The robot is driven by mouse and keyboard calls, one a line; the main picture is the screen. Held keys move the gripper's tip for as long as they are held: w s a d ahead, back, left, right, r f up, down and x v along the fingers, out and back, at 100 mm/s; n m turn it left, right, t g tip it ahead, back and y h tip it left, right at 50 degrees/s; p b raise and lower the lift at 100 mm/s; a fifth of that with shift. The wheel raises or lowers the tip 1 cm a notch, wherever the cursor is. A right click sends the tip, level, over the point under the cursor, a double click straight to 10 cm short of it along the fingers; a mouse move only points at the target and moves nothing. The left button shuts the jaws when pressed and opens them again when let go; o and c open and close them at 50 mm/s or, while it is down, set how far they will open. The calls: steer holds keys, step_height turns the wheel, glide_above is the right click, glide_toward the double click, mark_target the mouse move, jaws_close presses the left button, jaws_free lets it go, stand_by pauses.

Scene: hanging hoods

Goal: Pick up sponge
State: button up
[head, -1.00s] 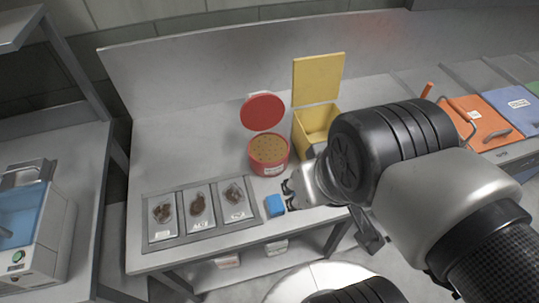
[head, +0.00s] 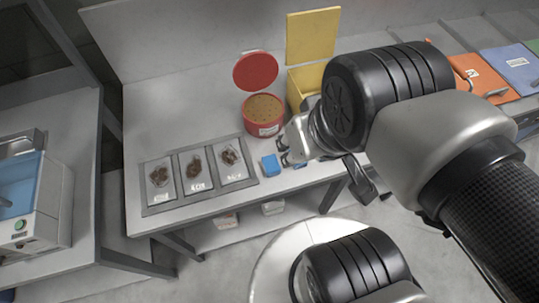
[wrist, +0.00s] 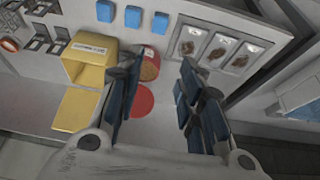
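A blue sponge (head: 269,165) lies on the steel counter near its front edge, between the trays of brown pieces and my gripper. In the wrist view, three blue sponges, left (wrist: 105,10), middle (wrist: 132,16) and right (wrist: 160,22), lie in a row at the top, beyond my fingertips. In the head view, my gripper partly hides a bit of blue to its right. My gripper (head: 285,151) is just right of the visible sponge. In the wrist view, its fingers (wrist: 158,66) are spread apart with nothing held between them.
A red tub (head: 263,130) with its lid raised stands behind my gripper. A yellow bin (head: 297,88) stands beside it, partly hidden by my arm. The tray rack (head: 147,197) is left of the sponge. Orange and blue boards lie far right. Bare counter lies behind the rack.

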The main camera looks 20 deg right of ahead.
steer(key=shift+o, duration=0.2)
stand_by(0.3)
steer(key=shift+o, duration=1.4)
steer(key=shift+w+f, duration=0.15)
steer(key=shift+w, duration=0.25)
steer(key=o, duration=0.4)
steer(key=shift+g, duration=0.9)
steer(key=w+f, duration=0.1)
steer(key=w, duration=0.1)
steer(key=w+f, duration=0.1)
steer(key=w, duration=0.1)
steer(key=w+f, duration=0.1)
steer(key=w, duration=0.1)
steer(key=shift+f+p, duration=0.15)
steer(key=shift+p, duration=0.25)
steer(key=shift+c, duration=0.2)
steer(key=g+p, duration=0.1)
steer(key=g, duration=0.2)
glide_above(272, 166)
step_height(272, 166, down, 13)
steer(key=f+b, duration=0.2)
steer(key=f, duration=0.3)
steer(key=f+b, duration=0.2)
steer(key=f, duration=0.4)
steer(key=shift+s+f, duration=0.2)
steer(key=shift+f, duration=0.1)
steer(key=shift+w+f+b, duration=0.2)
steer(key=shift+f+b, duration=1)
steer(key=shift+f, duration=1.6)
